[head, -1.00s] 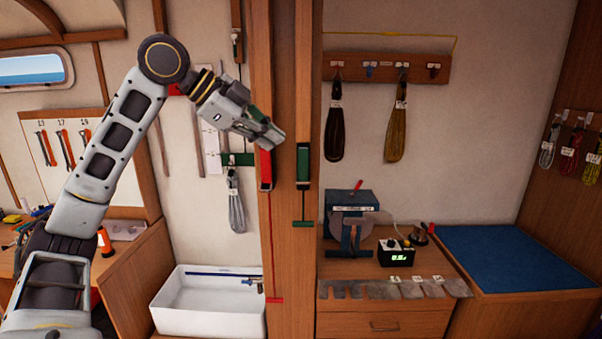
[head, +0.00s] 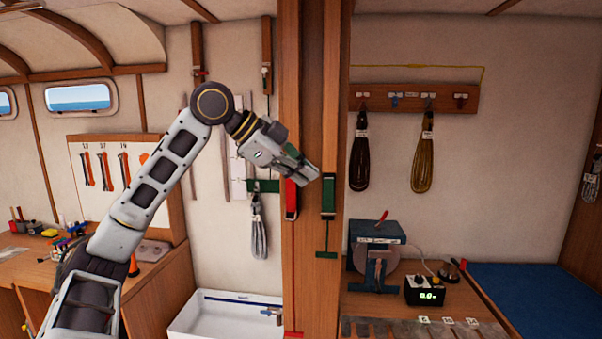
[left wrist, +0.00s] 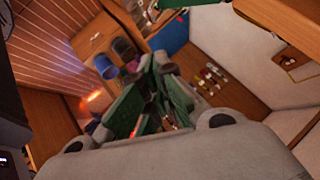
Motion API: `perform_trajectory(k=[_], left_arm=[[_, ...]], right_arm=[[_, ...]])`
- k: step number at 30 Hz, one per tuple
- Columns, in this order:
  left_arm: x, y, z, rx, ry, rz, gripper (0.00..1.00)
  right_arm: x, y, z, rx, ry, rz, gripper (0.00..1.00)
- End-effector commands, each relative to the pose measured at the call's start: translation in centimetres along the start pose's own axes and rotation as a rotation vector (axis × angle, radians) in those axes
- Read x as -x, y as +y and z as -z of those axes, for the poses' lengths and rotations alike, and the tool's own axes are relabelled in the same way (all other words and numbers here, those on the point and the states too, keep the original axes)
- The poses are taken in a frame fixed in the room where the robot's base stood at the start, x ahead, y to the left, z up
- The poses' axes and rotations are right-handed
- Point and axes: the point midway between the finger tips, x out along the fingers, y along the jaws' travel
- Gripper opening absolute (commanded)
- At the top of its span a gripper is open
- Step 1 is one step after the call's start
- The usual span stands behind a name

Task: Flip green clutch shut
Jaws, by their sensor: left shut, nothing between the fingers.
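The green clutch (head: 328,200) is mounted on the wooden post, with a green line and a green handle (head: 327,254) below it. I cannot tell from here whether its lever is up or down. A red clutch (head: 291,202) sits beside it to the left. My left gripper (head: 312,174) is shut and empty. It appears just above and left of the green clutch in the head view, and I cannot tell whether they touch. Green finger parts (left wrist: 150,105) show in the left wrist view, where the clutch cannot be made out clearly. My right gripper is not in view.
The wooden post (head: 315,90) stands beside the gripper. Dark and brown coils (head: 424,165) hang on a rack to the right. Below are a blue machine (head: 377,232), a black meter (head: 425,290) and a white sink (head: 225,318).

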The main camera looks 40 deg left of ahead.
Motion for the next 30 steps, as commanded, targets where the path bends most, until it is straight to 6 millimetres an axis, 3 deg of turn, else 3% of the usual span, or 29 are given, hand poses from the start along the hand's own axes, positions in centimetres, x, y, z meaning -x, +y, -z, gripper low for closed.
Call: perform_trajectory(k=[18, 30], left_arm=[[-8.0, 0.1, 0.1, 0.0, 0.0, -0.004, 0.0], [-10.1, 0.1, -2.1, 0.002, -0.002, -0.002, 0.0]], right_arm=[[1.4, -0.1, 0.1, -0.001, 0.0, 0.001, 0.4], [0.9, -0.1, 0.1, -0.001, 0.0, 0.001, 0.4]])
